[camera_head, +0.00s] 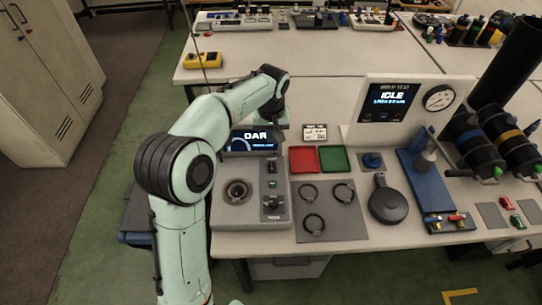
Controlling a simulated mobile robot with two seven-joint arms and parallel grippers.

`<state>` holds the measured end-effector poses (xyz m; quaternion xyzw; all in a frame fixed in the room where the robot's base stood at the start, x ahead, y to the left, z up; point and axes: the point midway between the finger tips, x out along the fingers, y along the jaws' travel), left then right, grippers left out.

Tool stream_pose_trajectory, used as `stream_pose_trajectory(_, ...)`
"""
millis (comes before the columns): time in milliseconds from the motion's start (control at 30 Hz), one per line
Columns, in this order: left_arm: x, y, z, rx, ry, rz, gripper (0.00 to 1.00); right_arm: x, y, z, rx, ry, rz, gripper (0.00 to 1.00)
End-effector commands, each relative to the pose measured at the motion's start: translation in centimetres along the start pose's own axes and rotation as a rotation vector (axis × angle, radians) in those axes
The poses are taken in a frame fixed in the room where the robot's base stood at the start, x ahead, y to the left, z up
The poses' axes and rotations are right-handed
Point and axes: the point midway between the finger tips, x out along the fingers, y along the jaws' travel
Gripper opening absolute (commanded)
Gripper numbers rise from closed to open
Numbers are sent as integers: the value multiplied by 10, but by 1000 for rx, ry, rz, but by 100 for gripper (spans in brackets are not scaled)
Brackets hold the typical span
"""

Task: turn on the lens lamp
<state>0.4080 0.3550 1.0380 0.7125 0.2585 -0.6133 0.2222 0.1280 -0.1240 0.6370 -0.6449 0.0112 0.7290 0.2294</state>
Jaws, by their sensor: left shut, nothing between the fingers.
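A grey instrument box (225,213) stands at the table's front left. It has a round lens-like port (238,191) and a dark strip of controls (272,190) on its right side. My left gripper (280,134) is at the display's right edge, above and behind the control strip. It looks shut and empty, though its fingertips are small and hard to make out. My right gripper is not in view.
A black round-headed tool (388,204), a blue stand (420,180) and an upright "IDLE" panel (398,108) are farther right.

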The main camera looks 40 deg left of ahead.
Motion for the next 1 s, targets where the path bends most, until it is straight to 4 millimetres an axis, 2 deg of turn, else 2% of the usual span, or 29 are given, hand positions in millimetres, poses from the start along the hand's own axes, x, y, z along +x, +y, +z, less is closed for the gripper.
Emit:
stream_pose_trajectory(333,-3,0,0,-1,11,2,0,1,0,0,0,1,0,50)
stream_pose_trajectory(467,4,0,0,-1,8,1,0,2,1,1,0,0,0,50)
stream_pose_trajectory(667,38,-1,1,-2,5,-2,0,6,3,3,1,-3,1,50)
stream_pose_trajectory(1000,108,-1,0,-2,6,-1,0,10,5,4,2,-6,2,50)
